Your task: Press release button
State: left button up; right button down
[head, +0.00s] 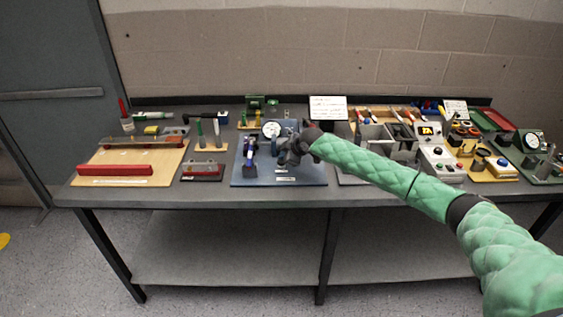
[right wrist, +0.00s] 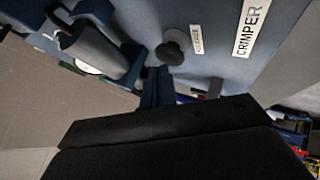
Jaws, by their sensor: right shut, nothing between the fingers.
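The blue crimper board (head: 307,180) lies at the middle of the bench. A larger label reading CRIMPER (right wrist: 252,27) is farther right. My right gripper (head: 290,155) is over the board and hides part of it in the head view. In the right wrist view its fingers (right wrist: 157,82) are shut and empty, with tips close to the button; I cannot tell whether they touch. My left gripper is out of view.
A blue fixture with a grey cylinder (right wrist: 85,47) stands left of the button in the right wrist view. A white dial gauge (head: 271,129) stands at the board's back. Other stations crowd the bench on both sides. The bench's front strip (head: 225,195) is bare.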

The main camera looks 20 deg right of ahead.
jog(key=shift+f, duration=0.5)
dwell(0.9)
jog(key=shift+r+p, duration=0.45)
jog(key=shift+r, duration=0.5)
jog(key=shift+r+p, duration=1.55)
jog(key=shift+r, duration=0.9)
